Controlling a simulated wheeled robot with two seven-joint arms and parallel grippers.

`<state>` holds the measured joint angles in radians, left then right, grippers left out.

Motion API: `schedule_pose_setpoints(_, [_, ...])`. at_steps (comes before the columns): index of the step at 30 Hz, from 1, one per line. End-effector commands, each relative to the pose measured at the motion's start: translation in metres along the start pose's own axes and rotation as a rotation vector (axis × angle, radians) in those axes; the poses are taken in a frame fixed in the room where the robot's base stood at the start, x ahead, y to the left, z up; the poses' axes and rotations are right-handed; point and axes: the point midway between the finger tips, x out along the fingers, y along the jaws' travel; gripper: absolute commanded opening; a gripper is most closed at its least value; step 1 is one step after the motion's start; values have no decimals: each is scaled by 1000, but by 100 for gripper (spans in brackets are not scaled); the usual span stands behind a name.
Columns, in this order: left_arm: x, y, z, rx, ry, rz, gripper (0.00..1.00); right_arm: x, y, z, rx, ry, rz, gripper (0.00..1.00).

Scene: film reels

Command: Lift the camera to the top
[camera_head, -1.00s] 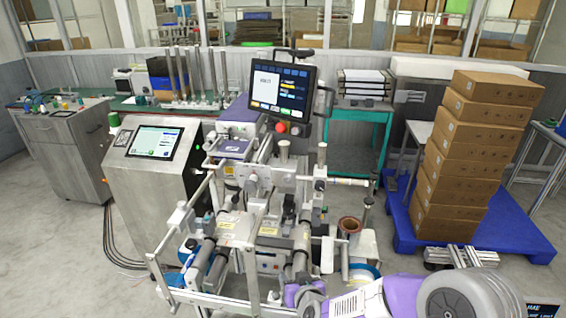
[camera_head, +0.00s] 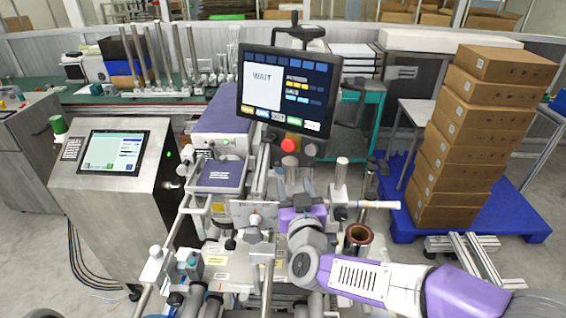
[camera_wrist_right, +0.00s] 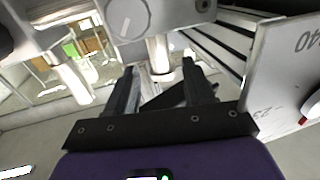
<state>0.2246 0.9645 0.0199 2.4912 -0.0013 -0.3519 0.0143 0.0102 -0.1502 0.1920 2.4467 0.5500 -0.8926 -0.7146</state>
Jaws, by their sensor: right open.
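My right arm comes in from the lower right in the head view, and its purple wrist (camera_head: 300,214) is at the middle of the machine, below the monitor. Its fingertips are hard to make out there. In the right wrist view my right gripper (camera_wrist_right: 168,85) is open, with two dark fingers apart. A pale metal post (camera_wrist_right: 159,58) stands beyond and between the fingertips, under a grey block with a round knob (camera_wrist_right: 126,16). I cannot tell whether the fingers touch it. I cannot clearly pick out the camera. My left gripper is not in view.
The machine's monitor (camera_head: 289,92) reads WAIT, with a red button (camera_head: 288,145) below. A metal cabinet with a screen (camera_head: 112,152) stands left. Stacked cartons (camera_head: 458,140) stand on a blue pallet (camera_head: 515,225) at right. In the wrist view a white plate (camera_wrist_right: 285,70) is close at right.

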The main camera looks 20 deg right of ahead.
Motion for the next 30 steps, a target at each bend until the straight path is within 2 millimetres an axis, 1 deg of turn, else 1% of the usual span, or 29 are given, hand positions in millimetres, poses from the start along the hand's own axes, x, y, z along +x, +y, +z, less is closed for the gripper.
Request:
schedule_pose_setpoints(6, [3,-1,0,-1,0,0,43,36,0,3,-1,-5,0,53])
schedule_pose_setpoints(9, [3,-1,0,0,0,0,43,50,0,2,-1,-4,1,53])
schedule_pose_setpoints(12, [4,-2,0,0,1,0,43,61,0,2,0,-4,-1,53])
schedule_pose_setpoints(16, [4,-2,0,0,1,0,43,67,0,2,-1,-3,-2,53])
schedule_pose_setpoints(23, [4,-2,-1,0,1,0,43,68,0,2,-1,-3,-2,53])
schedule_pose_setpoints(24, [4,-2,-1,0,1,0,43,68,0,2,-1,-3,-2,50])
schedule_pose_setpoints(26, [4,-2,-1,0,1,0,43,68,0,2,-1,-3,-2,40])
schedule_pose_setpoints(30, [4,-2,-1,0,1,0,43,68,0,2,-1,-3,-2,19])
